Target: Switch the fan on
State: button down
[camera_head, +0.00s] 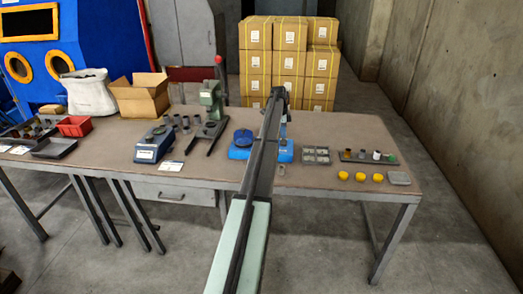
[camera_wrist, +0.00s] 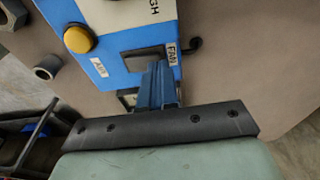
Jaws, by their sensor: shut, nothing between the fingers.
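In the wrist view, a blue control box (camera_wrist: 122,45) has a white plate with dark lettering. A dark rectangular switch (camera_wrist: 138,62) sits beside a label reading FAN (camera_wrist: 171,54). A yellow round button (camera_wrist: 79,39) is on the same box, near another small label (camera_wrist: 99,67). My gripper (camera_wrist: 157,66) has blue fingers, shut and empty, right over the switch and hiding part of it. I cannot tell whether they touch it or which way it is set. In the head view, my arm reaches over a blue device (camera_head: 241,153) on the table and partly hides it.
The table (camera_head: 330,186) also bears a green press (camera_head: 211,98), a blue scale-like box (camera_head: 149,150), a grey tray (camera_head: 368,158) and yellow caps (camera_head: 359,177). A cardboard box (camera_head: 140,97) stands at the back left. A metal ring (camera_wrist: 47,67) lies near the control box.

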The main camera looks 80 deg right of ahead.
jog(key=shift+f, duration=0.55)
jog(key=shift+r, duration=3.05)
